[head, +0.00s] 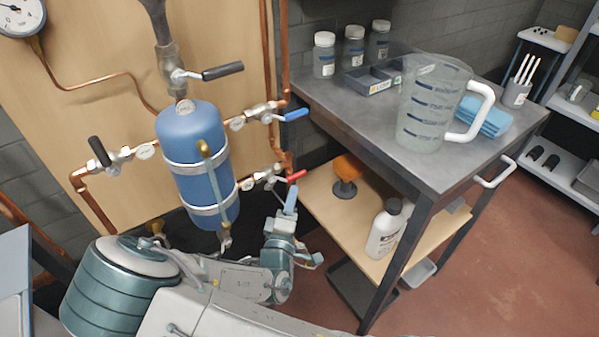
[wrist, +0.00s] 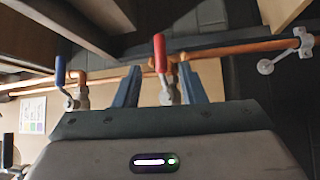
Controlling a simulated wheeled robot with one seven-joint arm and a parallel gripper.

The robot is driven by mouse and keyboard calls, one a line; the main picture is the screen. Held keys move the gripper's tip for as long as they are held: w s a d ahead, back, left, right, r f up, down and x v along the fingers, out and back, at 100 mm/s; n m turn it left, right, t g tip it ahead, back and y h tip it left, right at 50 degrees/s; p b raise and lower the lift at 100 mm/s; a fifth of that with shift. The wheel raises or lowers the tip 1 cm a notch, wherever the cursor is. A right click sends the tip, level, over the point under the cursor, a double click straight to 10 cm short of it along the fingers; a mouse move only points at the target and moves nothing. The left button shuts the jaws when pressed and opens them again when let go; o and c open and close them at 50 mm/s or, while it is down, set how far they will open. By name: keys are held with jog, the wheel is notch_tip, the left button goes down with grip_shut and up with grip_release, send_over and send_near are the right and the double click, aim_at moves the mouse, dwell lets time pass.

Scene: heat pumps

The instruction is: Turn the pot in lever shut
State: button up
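A blue tank (head: 192,150) stands against a wooden board with several lever valves on its copper pipes. A red lever (head: 296,176) is at the lower right of the tank, and a blue lever (head: 291,115) is above it. Black levers are at the top (head: 222,72) and the left (head: 99,151). The tags by the valves are too small to read, so I cannot tell which is pot in. My gripper (head: 291,200) is just below the red lever. In the wrist view the red lever (wrist: 159,52) stands between my open fingers (wrist: 160,88), with gaps on both sides.
A metal workbench (head: 440,170) on the right holds a measuring jug (head: 425,115), jars and a blue cloth. Its lower shelf (head: 325,205) carries a white bottle (head: 385,228) and an orange-topped item (head: 347,170), close to my gripper. Copper pipes run beside the valves.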

jog(key=b+x, duration=0.1)
jog(key=x, duration=0.9)
grip_shut()
